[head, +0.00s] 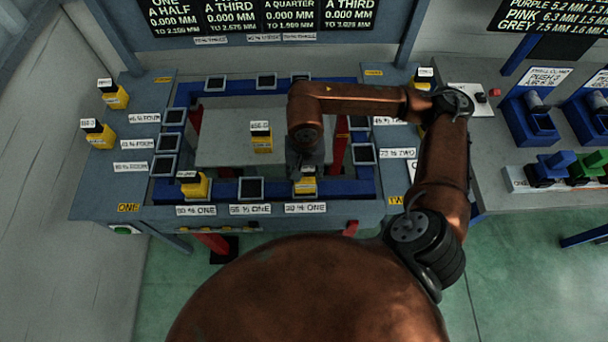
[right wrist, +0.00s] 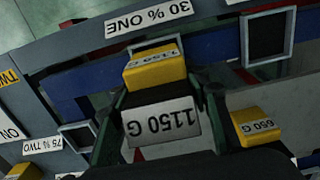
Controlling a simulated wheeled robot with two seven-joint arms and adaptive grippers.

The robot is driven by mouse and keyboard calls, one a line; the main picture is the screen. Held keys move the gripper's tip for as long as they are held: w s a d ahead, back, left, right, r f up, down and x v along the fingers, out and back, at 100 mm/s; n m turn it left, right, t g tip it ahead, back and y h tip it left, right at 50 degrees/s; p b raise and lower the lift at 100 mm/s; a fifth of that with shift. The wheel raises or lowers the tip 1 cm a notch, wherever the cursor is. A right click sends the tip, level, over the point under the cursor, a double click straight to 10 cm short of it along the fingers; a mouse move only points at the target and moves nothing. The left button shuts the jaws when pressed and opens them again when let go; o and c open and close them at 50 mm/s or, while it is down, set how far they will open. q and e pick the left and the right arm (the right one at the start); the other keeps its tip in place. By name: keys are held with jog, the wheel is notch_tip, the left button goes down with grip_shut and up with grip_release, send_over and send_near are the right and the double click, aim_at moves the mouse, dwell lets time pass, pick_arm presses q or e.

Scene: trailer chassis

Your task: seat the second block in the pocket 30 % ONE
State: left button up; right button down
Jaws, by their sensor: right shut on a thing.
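My right gripper (head: 305,172) is shut on a yellow and black block (head: 305,187) at the pocket behind the 30 % ONE label (head: 305,207). In the right wrist view the block (right wrist: 155,70) carries a 1150 G label and sits between the fingers (right wrist: 155,105). The light rim of the 30 % ONE pocket (right wrist: 152,44) shows just beyond the block. The block hides most of the pocket; I cannot tell how deep it sits. Another yellow block (head: 195,187) stands at the front-left pocket of the frame. My left gripper is not in view.
The 55 % ONE pocket (head: 250,188) between the two blocks is empty. A block marked 650 G (right wrist: 255,126) stands on the grey plate (head: 220,145) behind. Two yellow blocks (head: 114,95) (head: 98,134) stand at the bench's left. Other empty pockets line the blue frame.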

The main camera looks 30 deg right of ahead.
jog(key=shift+r+b, duration=0.1)
jog(key=shift+b, duration=0.6)
dwell(1.4)
jog(key=shift+f+b, duration=1.05)
jog(key=shift+f, duration=0.15)
jog(key=c, duration=1.3)
grip_release()
jog(key=shift+o, duration=1.4)
jog(key=shift+f, duration=0.15)
notch_tip(320, 180, up, 12)
jog(key=shift+r, duration=0.1)
